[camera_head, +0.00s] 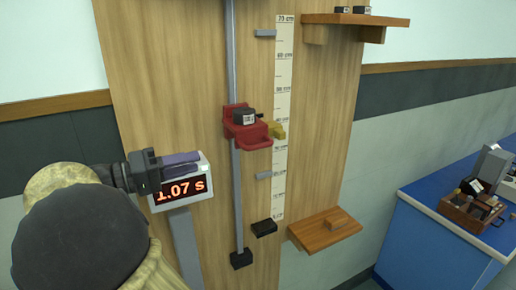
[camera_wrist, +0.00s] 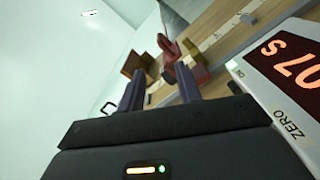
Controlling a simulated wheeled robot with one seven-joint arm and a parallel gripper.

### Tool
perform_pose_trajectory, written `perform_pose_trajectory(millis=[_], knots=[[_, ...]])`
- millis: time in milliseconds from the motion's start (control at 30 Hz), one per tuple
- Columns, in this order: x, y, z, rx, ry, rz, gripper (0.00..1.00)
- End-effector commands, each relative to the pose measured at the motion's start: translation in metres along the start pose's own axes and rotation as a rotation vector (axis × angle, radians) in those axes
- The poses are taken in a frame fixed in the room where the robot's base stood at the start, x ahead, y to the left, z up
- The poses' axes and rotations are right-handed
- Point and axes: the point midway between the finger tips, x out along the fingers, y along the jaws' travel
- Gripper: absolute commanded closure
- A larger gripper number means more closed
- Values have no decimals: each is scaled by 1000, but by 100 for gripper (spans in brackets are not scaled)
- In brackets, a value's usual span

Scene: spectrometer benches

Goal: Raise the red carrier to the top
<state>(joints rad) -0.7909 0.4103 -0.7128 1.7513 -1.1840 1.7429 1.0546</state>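The red carrier (camera_head: 252,133) sits partway up a grey vertical rail (camera_head: 232,60) on a wooden board. A small black block with a pale label (camera_head: 243,117) rests on it, and a yellow pointer (camera_head: 277,130) sticks out at its right, over the scale (camera_head: 283,75). The carrier's front has a loop-like red handle. My gripper (camera_head: 192,160) is left of and below the carrier, apart from it, in front of the timer display. In the wrist view my gripper (camera_wrist: 158,88) has its two purple fingers spread with nothing between them; the red carrier (camera_wrist: 170,48) shows beyond them.
The timer (camera_head: 180,192) reads 1.07 s on a grey post. Small grey pegs (camera_head: 265,33) stick out beside the scale. Wooden shelves stand at upper right (camera_head: 375,20) and lower right (camera_head: 325,232). A black block (camera_head: 264,228) is low by the rail. A blue bench (camera_head: 430,230) is at right.

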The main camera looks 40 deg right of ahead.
Motion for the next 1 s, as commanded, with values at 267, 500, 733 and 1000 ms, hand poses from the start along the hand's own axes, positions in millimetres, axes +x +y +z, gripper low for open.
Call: perform_pose_trajectory(millis=[267,500,733,1000], knots=[[32,3,0,-2,-5,0,66],[74,3,-1,-1,-4,1,66],[115,3,-1,-1,-5,1,66],[159,2,0,-1,-5,2,66]])
